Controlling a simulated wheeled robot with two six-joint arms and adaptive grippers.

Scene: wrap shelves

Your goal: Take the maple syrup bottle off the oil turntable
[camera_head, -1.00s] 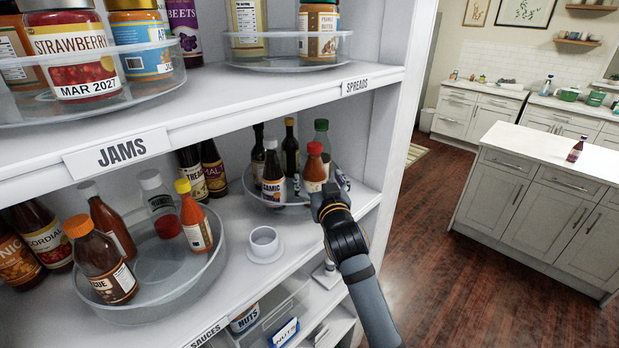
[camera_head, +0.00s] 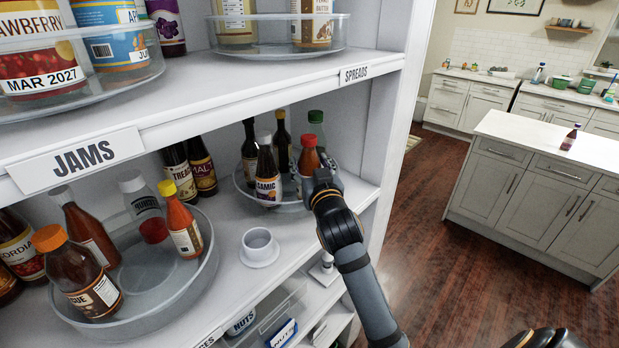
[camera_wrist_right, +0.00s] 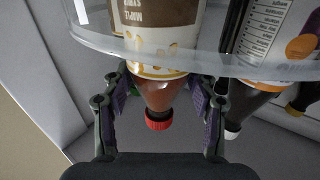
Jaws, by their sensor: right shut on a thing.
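The oil turntable (camera_head: 243,190) is a clear round tray with several bottles at the right end of the middle shelf. A brown bottle with a red cap (camera_head: 308,160), which I take for the maple syrup, stands at its front right. My right gripper (camera_head: 316,186) is at the turntable's front right edge and hides its lower part. In the wrist view, upside down, the bottle (camera_wrist_right: 160,95) has its neck between the fingers of the right gripper (camera_wrist_right: 163,88), which is shut on it. The turntable's clear wall (camera_wrist_right: 90,35) crosses the label. My left gripper is not in view.
A balsamic bottle (camera_head: 267,178) stands close to the left of the red-capped bottle. A green-capped bottle (camera_head: 317,128) is behind it. A small white cup (camera_head: 258,245) sits in front of the turntable. The shelf upright (camera_head: 375,130) is close on the right; the shelf above overhangs.

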